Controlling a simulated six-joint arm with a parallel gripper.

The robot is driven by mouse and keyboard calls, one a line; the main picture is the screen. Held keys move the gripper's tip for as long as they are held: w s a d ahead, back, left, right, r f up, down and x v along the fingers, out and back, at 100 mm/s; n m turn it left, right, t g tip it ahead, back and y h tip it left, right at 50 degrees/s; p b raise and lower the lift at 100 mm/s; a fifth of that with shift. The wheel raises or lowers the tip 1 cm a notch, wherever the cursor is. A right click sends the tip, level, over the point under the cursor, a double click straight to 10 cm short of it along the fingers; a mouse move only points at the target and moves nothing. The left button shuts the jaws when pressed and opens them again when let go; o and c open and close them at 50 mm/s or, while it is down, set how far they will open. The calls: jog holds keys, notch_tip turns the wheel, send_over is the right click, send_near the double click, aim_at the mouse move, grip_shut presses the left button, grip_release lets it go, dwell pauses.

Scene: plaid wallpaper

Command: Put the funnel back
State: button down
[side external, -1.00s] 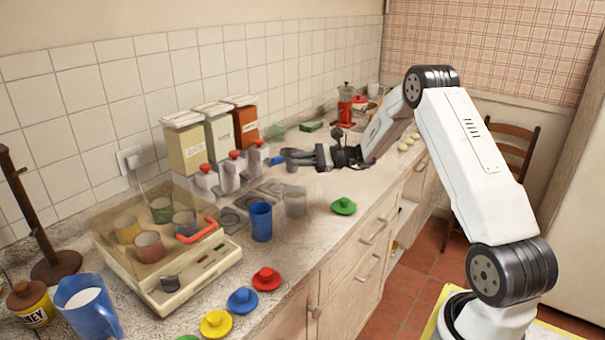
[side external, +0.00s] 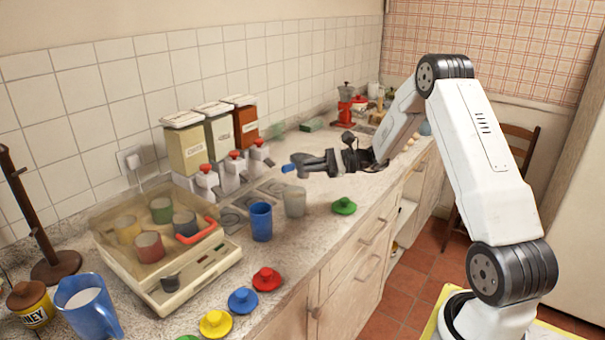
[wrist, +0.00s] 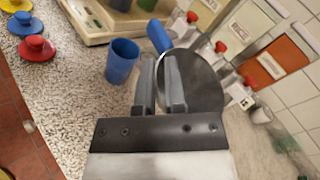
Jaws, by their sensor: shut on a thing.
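My gripper (wrist: 160,80) is shut on the funnel (wrist: 203,88), a round grey piece with a blue handle-like end (wrist: 159,36). In the wrist view the grey round part shows to the right of the fingers and partly behind them. In the side view my gripper (side external: 318,163) holds the funnel above the counter, its blue end (side external: 289,168) pointing left. The grey part is hard to tell from the fingers there. The funnel is behind and above the blue cup (side external: 261,222) and the clear cup (side external: 294,202) in the picture.
Three canister dispensers (side external: 221,140) with red knobs stand along the tiled wall. A clear-lidded case (side external: 165,250) with several cups stands at left, near a blue jug (side external: 88,308). Red, blue and yellow lids (side external: 215,323) line the front edge; a green lid (side external: 344,206) lies farther right.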

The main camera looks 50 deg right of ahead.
jog(key=s+a+n+g, duration=0.1)
jog(key=s+a, duration=0.4)
jog(key=s, duration=0.5)
jog(key=s+a+n+g, duration=0.15)
jog(key=s+a, duration=0.35)
jog(key=s, duration=0.5)
jog(key=shift+m+h, duration=0.3)
jog(key=shift+m, duration=0.15)
jog(key=shift+w+d+f, duration=0.65)
jog(key=shift+w+f, duration=1.05)
jog(key=shift+w, duration=0.5)
jog(key=shift+w+d+f, duration=0.65)
jog(key=shift+w+f, duration=1)
jog(key=shift+w, duration=0.5)
jog(key=shift+w+d+f, duration=0.65)
jog(key=shift+w+f, duration=1.05)
jog(key=shift+w, duration=0.5)
jog(key=shift+w+f, duration=0.25)
jog(key=shift+f, duration=0.05)
jog(key=shift+d+f, duration=0.1)
jog(key=shift+f, duration=1.4)
jog(key=shift+f, duration=0.1)
